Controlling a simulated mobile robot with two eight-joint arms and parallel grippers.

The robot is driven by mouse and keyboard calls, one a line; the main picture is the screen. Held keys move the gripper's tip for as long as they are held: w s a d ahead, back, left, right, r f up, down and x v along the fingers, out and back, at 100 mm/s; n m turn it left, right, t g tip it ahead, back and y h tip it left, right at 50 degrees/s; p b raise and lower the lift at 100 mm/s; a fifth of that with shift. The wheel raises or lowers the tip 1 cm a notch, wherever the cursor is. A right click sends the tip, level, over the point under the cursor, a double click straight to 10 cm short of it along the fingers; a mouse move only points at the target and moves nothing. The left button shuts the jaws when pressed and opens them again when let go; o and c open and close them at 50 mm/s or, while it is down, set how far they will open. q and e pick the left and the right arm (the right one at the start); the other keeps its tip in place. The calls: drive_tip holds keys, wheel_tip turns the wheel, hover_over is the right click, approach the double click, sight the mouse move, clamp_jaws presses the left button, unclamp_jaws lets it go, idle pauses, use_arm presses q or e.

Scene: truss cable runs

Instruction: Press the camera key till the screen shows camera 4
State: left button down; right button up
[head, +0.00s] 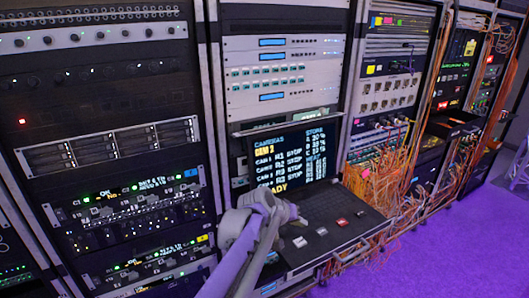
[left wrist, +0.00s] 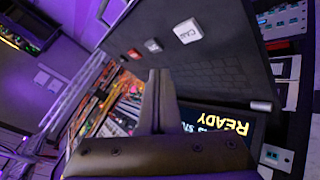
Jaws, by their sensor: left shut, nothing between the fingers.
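The screen (head: 290,158) stands lit in the middle rack. Its heading reads CAMERAS, with a highlighted line below that looks like CAM 3, then rows of text and READY. A pull-out keyboard tray (head: 340,205) lies under it. The white camera key (head: 300,242) sits at the tray's near left; in the left wrist view the key (left wrist: 188,30) reads CAM. My left gripper (head: 298,217) is shut and empty, over the tray's left side by the screen's lower edge. In the left wrist view its fingertips (left wrist: 160,73) appear apart from the key. My right gripper is out of view.
A grey key (head: 321,231) and a red key (head: 342,222) line up beside the white one. Loose orange cables (head: 385,185) hang right of the tray. Racks stand on both sides. The purple floor (head: 455,245) at right is clear.

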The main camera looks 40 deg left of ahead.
use_arm(q)
drive_tip(key=shift+r, duration=0.1)
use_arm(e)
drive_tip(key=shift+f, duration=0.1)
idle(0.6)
use_arm(q)
drive_tip(key=shift+r, duration=0.3)
wheel_tip(320, 180, up, 3)
drive_tip(key=shift+r+b, duration=0.1)
drive_tip(key=shift+b, duration=0.55)
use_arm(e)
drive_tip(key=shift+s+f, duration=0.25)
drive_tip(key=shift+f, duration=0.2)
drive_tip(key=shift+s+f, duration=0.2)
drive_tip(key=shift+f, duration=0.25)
use_arm(q)
drive_tip(key=shift+w, duration=0.1)
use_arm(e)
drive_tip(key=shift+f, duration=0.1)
use_arm(q)
drive_tip(key=b, duration=0.5)
hover_over(298, 243)
wheel_tip(298, 243, down, 8)
drive_tip(key=shift+r, duration=0.1)
drive_tip(key=shift+f, duration=0.6)
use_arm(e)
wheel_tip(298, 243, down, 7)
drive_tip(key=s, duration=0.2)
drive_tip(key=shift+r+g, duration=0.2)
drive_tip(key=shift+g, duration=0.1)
